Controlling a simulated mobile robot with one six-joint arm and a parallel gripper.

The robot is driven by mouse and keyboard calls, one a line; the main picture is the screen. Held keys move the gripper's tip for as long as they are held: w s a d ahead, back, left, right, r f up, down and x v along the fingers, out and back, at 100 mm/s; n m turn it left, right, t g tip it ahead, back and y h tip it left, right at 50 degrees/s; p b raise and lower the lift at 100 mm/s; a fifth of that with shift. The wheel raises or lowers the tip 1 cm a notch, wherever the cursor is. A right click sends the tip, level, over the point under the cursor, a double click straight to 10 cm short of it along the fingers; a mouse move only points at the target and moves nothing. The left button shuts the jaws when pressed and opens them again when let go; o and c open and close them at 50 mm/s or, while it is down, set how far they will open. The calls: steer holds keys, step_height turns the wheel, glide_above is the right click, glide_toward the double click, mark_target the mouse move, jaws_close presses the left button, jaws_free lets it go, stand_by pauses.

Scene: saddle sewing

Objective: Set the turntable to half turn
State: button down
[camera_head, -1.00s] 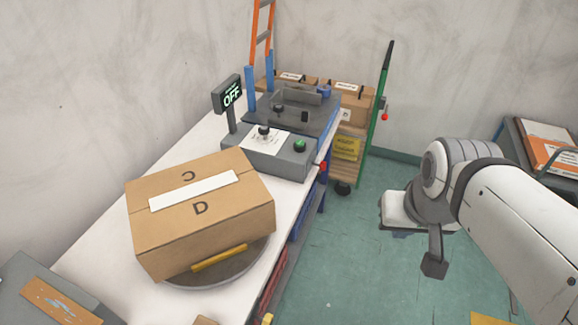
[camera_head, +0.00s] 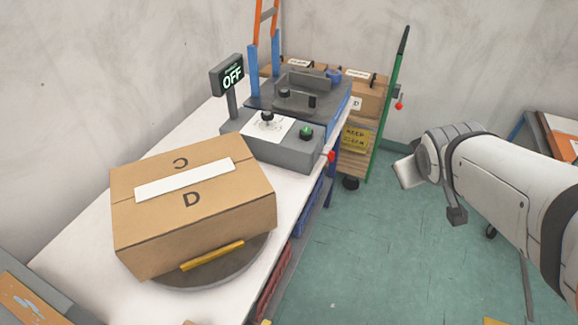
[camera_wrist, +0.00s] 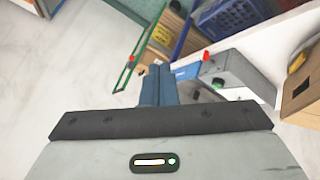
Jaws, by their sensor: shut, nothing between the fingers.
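A cardboard box (camera_head: 170,236) marked D sits on the round grey turntable (camera_head: 170,276), which has a yellow bar (camera_head: 212,256) near its front edge. Behind it is a grey control box (camera_head: 288,152) with a black knob on a white dial sheet (camera_head: 268,127), a green button (camera_head: 306,132) and a red button (camera_head: 331,156) on its side. The dial marks are too small to read. A small display (camera_head: 232,76) reads OFF. My gripper (camera_wrist: 158,72) is shut and empty, apart from the control box. Its fingers cannot be made out in the head view.
A grey machine (camera_head: 295,94) stands behind the control box. A shelf cart with cartons (camera_head: 362,98) and a green upright (camera_head: 388,105) stand beyond the white table (camera_head: 60,262). A blue crate (camera_wrist: 228,18) shows in the wrist view. The green floor right of the table is open.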

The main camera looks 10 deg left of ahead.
steer(key=w+a+f+n+t+y+b, duration=0.5)
steer(key=w+a+f+n+y+b, duration=0.2)
steer(key=w+f+n+b, duration=0.6)
steer(key=s+a+f+n+g+y+b, duration=1)
steer(key=f+n+y+b, duration=0.25)
steer(key=n, duration=0.35)
steer(key=a, duration=0.6)
steer(key=w+a, duration=0.1)
steer(key=a, duration=0.2)
steer(key=shift+w+a, duration=0.1)
steer(key=shift+a, duration=0.3)
steer(key=w+a, duration=0.1)
steer(key=w+a+b, duration=0.1)
steer(key=shift+w, duration=0.4)
steer(key=shift+w+a+r, duration=0.1)
steer(key=shift+w+a, duration=0.1)
steer(key=shift+w, duration=0.15)
